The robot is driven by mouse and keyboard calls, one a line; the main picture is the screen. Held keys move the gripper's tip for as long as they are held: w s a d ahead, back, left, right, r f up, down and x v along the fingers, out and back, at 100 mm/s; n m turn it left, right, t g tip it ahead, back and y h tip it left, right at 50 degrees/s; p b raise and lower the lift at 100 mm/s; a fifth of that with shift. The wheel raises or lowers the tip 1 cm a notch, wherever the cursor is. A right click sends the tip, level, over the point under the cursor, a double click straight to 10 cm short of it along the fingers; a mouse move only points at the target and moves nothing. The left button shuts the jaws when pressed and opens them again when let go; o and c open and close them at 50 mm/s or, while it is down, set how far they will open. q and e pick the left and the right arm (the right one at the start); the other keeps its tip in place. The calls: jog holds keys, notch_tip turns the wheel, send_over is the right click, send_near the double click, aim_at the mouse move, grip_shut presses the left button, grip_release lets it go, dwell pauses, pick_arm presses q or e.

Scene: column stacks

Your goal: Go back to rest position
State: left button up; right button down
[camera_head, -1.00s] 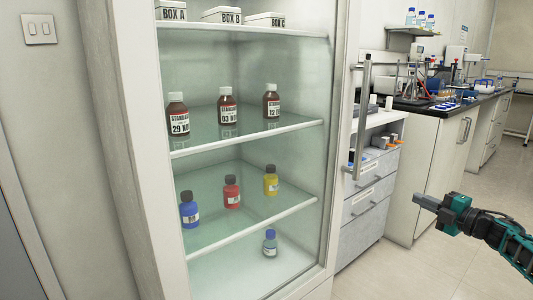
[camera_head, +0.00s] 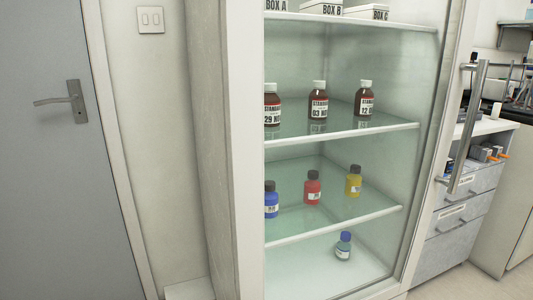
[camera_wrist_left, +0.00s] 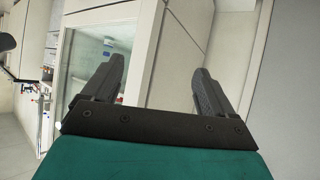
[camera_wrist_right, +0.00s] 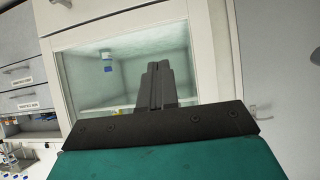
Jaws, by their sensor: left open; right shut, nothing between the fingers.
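My left gripper (camera_wrist_left: 158,88) shows in the left wrist view with its two dark fingers wide apart and nothing between them. My right gripper (camera_wrist_right: 157,75) shows in the right wrist view with its fingers together and empty. Neither gripper shows in the head view now. The glass-fronted cabinet (camera_head: 216,120) stands ahead with its door closed, and it also shows behind the fingers in the right wrist view (camera_wrist_right: 205,50). No gripper is seen touching the cabinet or its long door handle (camera_head: 468,128).
Brown bottles (camera_head: 318,106), coloured bottles (camera_head: 312,187) and labelled boxes (camera_head: 333,9) stand on the cabinet shelves. A grey door (camera_head: 50,180) with a lever handle (camera_head: 62,101) is at the left. A drawer unit (camera_head: 460,215) and a bench are at the right.

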pick_arm(q)
jog(key=s+a+r+y+p, duration=0.1)
jog(key=a+r+p, duration=0.3)
jog(key=r+p, duration=0.9)
jog(key=shift+s+p, duration=0.55)
jog(key=shift+p, duration=2.6)
pick_arm(e)
jog(key=s+d+r, duration=0.1)
jog(key=r, duration=0.6)
jog(key=s+d+r+h, duration=0.1)
jog(key=s+d+r, duration=0.1)
jog(key=r, duration=0.4)
jog(key=shift+r+m, duration=0.35)
jog(key=shift+m, duration=0.05)
